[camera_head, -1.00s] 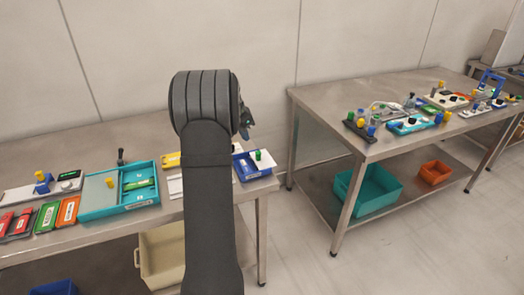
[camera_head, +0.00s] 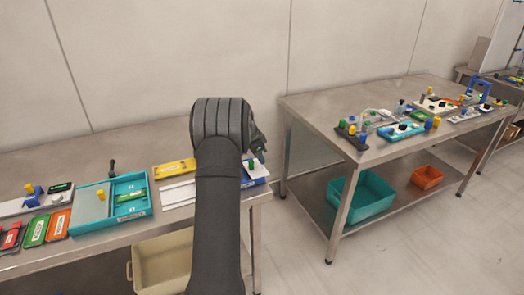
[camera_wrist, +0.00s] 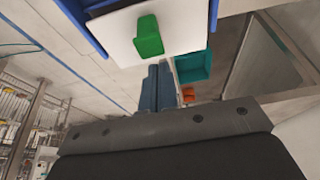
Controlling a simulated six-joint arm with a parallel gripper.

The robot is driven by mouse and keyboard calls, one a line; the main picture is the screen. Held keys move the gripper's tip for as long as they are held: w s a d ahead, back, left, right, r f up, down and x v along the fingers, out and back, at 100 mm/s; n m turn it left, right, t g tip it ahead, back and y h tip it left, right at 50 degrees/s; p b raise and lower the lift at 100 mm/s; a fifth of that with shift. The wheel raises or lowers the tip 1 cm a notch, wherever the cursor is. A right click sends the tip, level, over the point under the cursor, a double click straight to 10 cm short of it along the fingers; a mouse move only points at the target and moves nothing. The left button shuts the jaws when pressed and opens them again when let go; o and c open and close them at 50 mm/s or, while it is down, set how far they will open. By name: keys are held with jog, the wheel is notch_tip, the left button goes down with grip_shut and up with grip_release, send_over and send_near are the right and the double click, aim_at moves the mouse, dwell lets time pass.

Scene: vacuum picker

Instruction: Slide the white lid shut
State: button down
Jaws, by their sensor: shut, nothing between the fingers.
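The white lid (camera_wrist: 181,22) has a green handle (camera_wrist: 148,36) and sits in a blue frame (camera_wrist: 84,30) at the top of the wrist view. In the head view, the blue box (camera_head: 262,177) with its green handle (camera_head: 262,157) is at the right end of the left bench, partly hidden behind my arm. My gripper (camera_wrist: 157,72) shows as two blue-grey fingers side by side, shut and empty, close to the lid's lower edge and below the handle in the picture. I cannot tell if they touch it. In the head view my gripper (camera_head: 257,140) is dark and mostly hidden behind my wrist.
A white grooved plate (camera_head: 179,194) and a yellow case (camera_head: 174,168) lie left of my arm. A teal box (camera_head: 92,212) stands further left, with a dark lever behind it. A second bench (camera_head: 310,107) with several devices stands to the right, across a floor gap.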

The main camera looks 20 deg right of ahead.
jog(key=shift+a, duration=1.05)
jog(key=a, duration=0.8)
jog(key=shift+a, duration=0.15)
jog(key=shift+f, duration=0.1)
jog(key=d, duration=0.2)
jog(key=d+r, duration=0.1)
jog(key=d, duration=0.1)
jog(key=shift+w+d+r, duration=0.1)
jog(key=v, duration=0.9)
